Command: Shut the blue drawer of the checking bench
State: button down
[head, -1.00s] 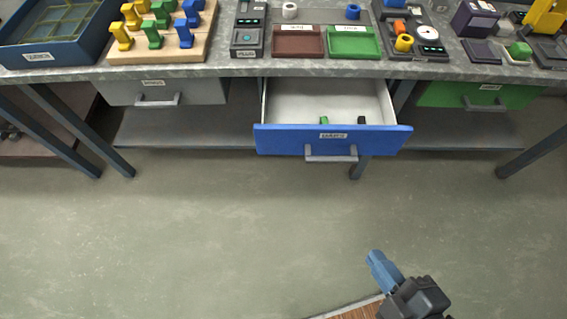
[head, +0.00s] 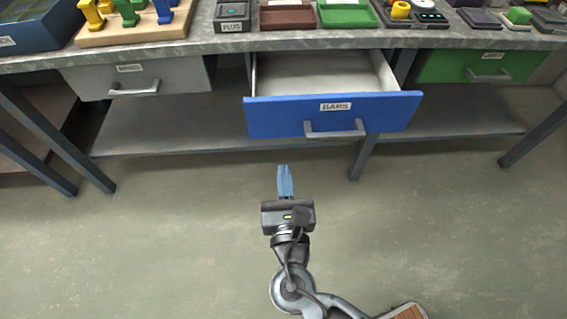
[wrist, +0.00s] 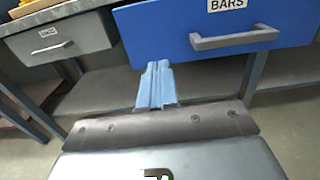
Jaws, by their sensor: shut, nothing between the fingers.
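The blue drawer (head: 285,117) of the checking bench (head: 220,48) is pulled out, labelled BARS, with a grey bar handle (head: 335,130) on its front. Part of its pale inside shows behind the front. In the wrist view the blue drawer front (wrist: 165,30) fills the upper right, with its handle (wrist: 235,38) right of my fingers. My gripper (head: 285,170) is shut and empty, its blue fingers together and pointing at the drawer. It looks apart from the drawer front, below and in front of it. The fingers also show in the wrist view (wrist: 157,72).
A grey drawer (head: 140,82) at left and a green drawer (head: 480,67) at right are shut. A lower shelf (head: 180,125) and table legs (head: 362,157) stand beneath. Trays and blocks sit on the bench top. The floor in front is clear.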

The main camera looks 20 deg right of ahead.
aim_at(280, 120)
jog(key=x, duration=1.2)
jog(key=shift+w+d+b, duration=0.2)
jog(key=shift+w+b, duration=0.1)
jog(key=b+x, duration=0.2)
jog(key=x, duration=0.7)
jog(key=b+x, duration=0.3)
jog(key=x, duration=0.6)
jog(key=shift+f, duration=0.2)
jog(key=shift+w+d, duration=0.2)
jog(key=shift+w, duration=0.45)
jog(key=shift+w+r, duration=0.15)
jog(key=shift+r, duration=0.15)
jog(key=shift+d+b, duration=0.1)
jog(key=shift+b, duration=0.2)
